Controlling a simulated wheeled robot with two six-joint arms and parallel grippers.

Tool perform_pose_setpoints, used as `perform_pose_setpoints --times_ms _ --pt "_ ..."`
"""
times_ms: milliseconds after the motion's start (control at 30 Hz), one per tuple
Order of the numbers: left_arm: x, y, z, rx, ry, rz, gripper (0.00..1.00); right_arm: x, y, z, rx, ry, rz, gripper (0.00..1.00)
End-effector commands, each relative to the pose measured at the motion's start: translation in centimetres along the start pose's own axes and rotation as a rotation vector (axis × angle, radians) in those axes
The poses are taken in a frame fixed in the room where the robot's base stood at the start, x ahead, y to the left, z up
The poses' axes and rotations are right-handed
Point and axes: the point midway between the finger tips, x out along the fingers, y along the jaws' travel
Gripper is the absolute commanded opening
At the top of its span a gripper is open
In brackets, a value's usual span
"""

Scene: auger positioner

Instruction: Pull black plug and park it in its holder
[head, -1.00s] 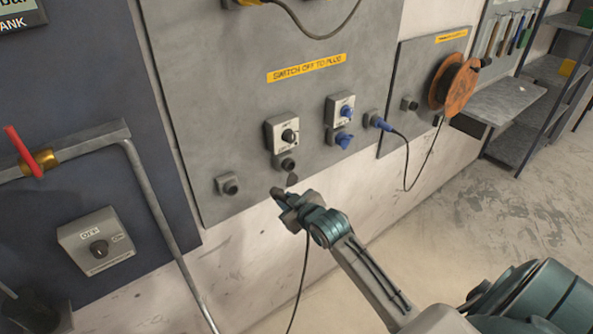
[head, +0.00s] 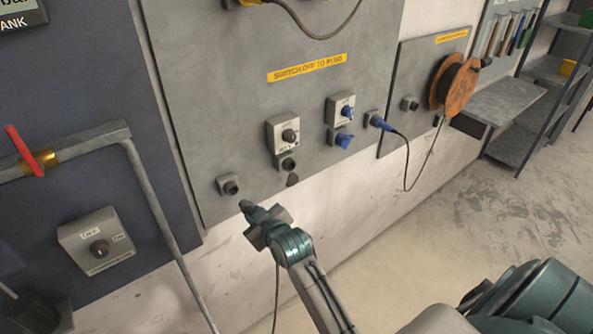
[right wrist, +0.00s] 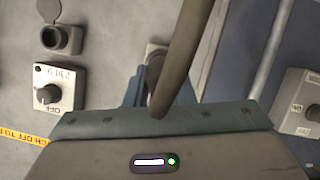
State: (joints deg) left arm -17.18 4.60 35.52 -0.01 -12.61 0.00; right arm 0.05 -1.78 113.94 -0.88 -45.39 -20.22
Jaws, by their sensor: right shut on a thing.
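My right gripper (head: 262,222) is shut on the black plug (head: 247,206), and a dark cable (head: 277,285) hangs below it. The plug's tip points up and left at the black-mouthed grey holder (head: 229,186), with a small gap in the picture. The socket (head: 287,163) under the grey switch (head: 283,134) is empty, its dark lid (head: 292,180) hanging open. In the right wrist view the cable (right wrist: 186,55) crosses in front of the holder (right wrist: 153,52) and partly hides it; the empty socket (right wrist: 62,40) shows at left. My left gripper is out of view.
A blue plug (head: 378,122) sits in a socket at right, its cable running to an orange reel (head: 456,88). A grey pipe (head: 160,220) runs left of the holder.

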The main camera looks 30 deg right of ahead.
Motion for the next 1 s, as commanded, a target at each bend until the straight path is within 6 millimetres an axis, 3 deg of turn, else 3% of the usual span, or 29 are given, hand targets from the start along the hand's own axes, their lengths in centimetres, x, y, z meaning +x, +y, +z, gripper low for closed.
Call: perform_pose_setpoints --times_ms 333,700,1000 --pt "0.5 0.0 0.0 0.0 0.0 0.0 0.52 0.4 0.0 0.0 0.001 0.01 0.004 0.0" --pt "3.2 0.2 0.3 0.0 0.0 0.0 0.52 3.4 -0.1 -0.5 0.009 0.087 0.032 0.0" --pt "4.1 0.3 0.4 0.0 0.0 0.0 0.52 4.5 0.0 -1.1 0.012 0.122 0.045 0.0"
